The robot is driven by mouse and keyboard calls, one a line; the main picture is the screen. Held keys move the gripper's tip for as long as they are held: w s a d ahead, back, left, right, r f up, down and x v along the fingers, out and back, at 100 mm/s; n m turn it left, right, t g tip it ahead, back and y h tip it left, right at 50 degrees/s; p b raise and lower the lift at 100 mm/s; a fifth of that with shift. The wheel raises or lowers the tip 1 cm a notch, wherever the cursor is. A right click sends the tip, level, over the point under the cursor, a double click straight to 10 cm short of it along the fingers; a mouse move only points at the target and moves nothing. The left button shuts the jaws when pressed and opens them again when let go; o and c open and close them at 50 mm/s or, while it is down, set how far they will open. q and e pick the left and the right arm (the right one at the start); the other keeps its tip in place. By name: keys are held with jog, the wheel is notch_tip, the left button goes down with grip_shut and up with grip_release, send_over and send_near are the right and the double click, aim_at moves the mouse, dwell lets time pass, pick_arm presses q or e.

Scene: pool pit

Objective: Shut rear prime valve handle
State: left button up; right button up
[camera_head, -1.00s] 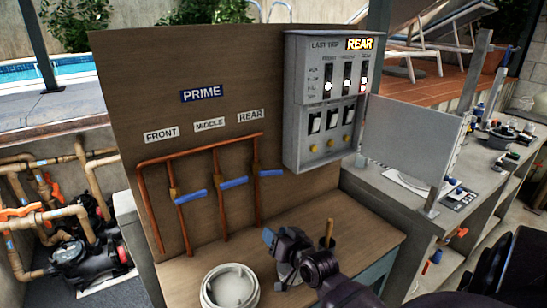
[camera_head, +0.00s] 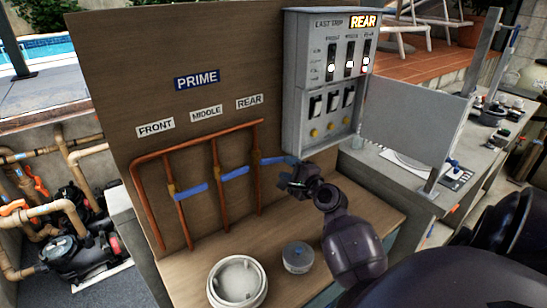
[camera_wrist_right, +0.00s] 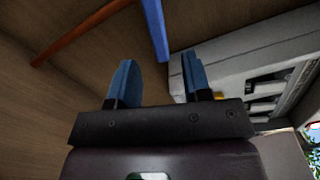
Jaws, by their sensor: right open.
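The rear prime valve handle (camera_head: 276,160) is a blue lever on the rightmost copper pipe (camera_head: 257,195), under the REAR label. It sticks out sideways from the pipe, toward the right. My right gripper (camera_head: 290,173) is open beside the handle's free end in the head view. In the right wrist view, the blue handle (camera_wrist_right: 154,25) reaches down to the gap between the two blue fingertips (camera_wrist_right: 157,70), with space on both sides. The fingers are not closed on it. I cannot tell whether they touch it. My left gripper is not in view.
Similar blue handles sit on the middle pipe (camera_head: 235,172) and front pipe (camera_head: 191,190). The grey control box (camera_head: 326,75) with a lit REAR sign is close above the gripper. A white round container (camera_head: 237,284) and a small lidded tub (camera_head: 297,257) stand on the bench.

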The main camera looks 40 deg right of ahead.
aim_at(278, 161)
jog(key=w, duration=0.7)
jog(key=shift+w+d, duration=0.2)
jog(key=shift+d, duration=0.2)
grip_shut()
